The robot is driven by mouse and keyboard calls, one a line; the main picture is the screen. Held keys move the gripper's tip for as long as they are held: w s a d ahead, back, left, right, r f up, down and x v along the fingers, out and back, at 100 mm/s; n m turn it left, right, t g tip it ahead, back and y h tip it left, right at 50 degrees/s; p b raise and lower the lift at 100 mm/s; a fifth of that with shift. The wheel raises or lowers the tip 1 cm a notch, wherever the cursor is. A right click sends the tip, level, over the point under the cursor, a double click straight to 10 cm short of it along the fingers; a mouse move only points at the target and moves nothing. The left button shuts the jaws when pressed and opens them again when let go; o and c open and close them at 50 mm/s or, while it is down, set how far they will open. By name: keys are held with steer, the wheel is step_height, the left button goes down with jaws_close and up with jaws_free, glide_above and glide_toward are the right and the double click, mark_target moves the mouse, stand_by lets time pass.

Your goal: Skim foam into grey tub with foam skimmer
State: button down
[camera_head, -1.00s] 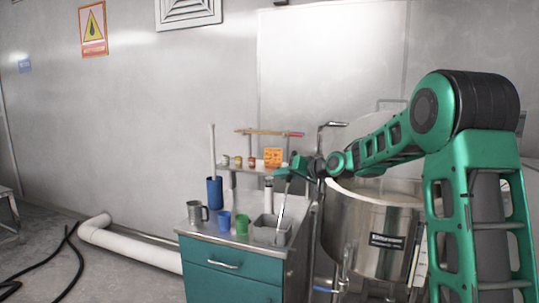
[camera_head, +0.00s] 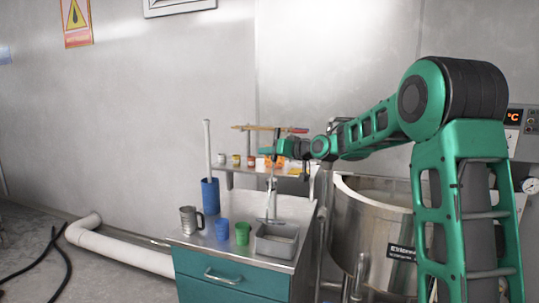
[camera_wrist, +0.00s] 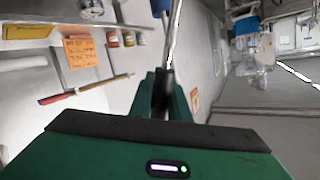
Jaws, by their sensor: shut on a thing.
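My gripper (camera_head: 269,153) is shut on the thin metal handle of the foam skimmer (camera_head: 271,190), which hangs nearly upright below it. In the wrist view the handle (camera_wrist: 174,35) runs up from my gripper (camera_wrist: 165,85). The skimmer's lower end appears just behind or above the back rim of the grey tub (camera_head: 277,250); I cannot tell whether it touches, and its head is not clear.
The counter (camera_head: 212,255) also holds a metal jug (camera_head: 190,219), a blue cup (camera_head: 222,229), a green cup (camera_head: 242,234) and a tall blue holder (camera_head: 209,195) with a white rod. A shelf with small jars and an orange note (camera_wrist: 80,49) is close behind my gripper.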

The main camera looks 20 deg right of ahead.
steer(key=shift+s+a+n+t, duration=1.6)
steer(key=shift+s+a, duration=1.05)
steer(key=shift+s, duration=1.9)
steer(key=shift+r, duration=2.75)
